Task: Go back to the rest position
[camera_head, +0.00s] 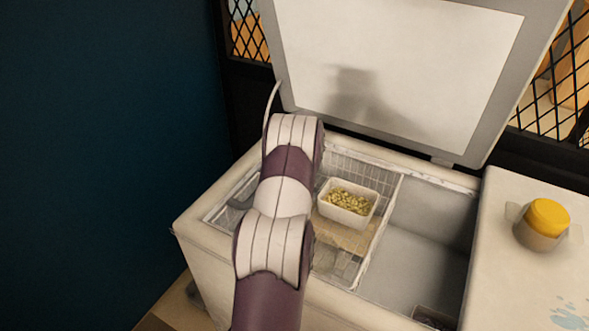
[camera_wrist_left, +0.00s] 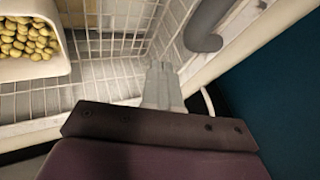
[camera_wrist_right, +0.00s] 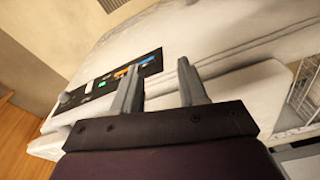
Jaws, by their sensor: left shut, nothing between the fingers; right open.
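My left arm reaches over the left part of the open chest freezer (camera_head: 200,235) in the head view and hides its own gripper there. In the left wrist view my left gripper (camera_wrist_left: 161,68) is shut and empty, over the wire basket (camera_wrist_left: 110,48) near a grey curved handle (camera_wrist_left: 203,25). A white container (camera_head: 346,214) of green-yellow beans (camera_head: 350,201) stands in the basket; it also shows in the left wrist view (camera_wrist_left: 40,69), left of and apart from the gripper. My right gripper (camera_wrist_right: 158,80) is open and empty in front of a white appliance's control panel (camera_wrist_right: 110,82).
The freezer lid (camera_head: 400,65) stands raised behind the freezer. A jar with a yellow lid (camera_head: 547,218) stands on the white surface (camera_head: 510,275) at the right. The freezer's right compartment (camera_head: 425,235) is mostly empty, with a dark item (camera_head: 437,318) at its front. A dark blue wall (camera_head: 100,150) bounds the left.

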